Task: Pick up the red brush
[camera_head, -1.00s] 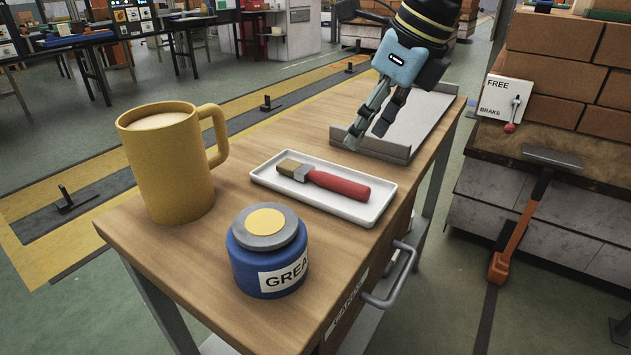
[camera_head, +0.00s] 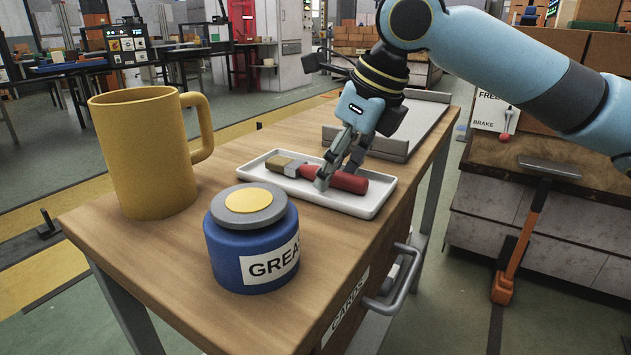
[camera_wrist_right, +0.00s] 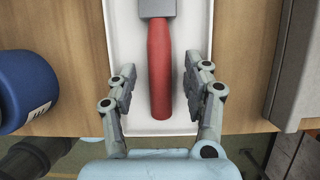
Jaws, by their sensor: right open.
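The red brush (camera_head: 346,181) lies in a white tray (camera_head: 372,209) on the wooden table, its bristle end to the left. My right gripper (camera_head: 337,178) is at the tray, over the red handle, and hides part of it. In the right wrist view the red handle (camera_wrist_right: 159,75) runs between the two open fingers (camera_wrist_right: 160,95), with a gap on each side. The bristles are out of that view. My left gripper is not in view.
A yellow mug (camera_head: 148,155) and a blue grease jar (camera_head: 250,250) stand left and in front of the tray. A grey metal tray (camera_head: 425,110) lies behind it. A drawer handle (camera_head: 400,285) juts from the table's front.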

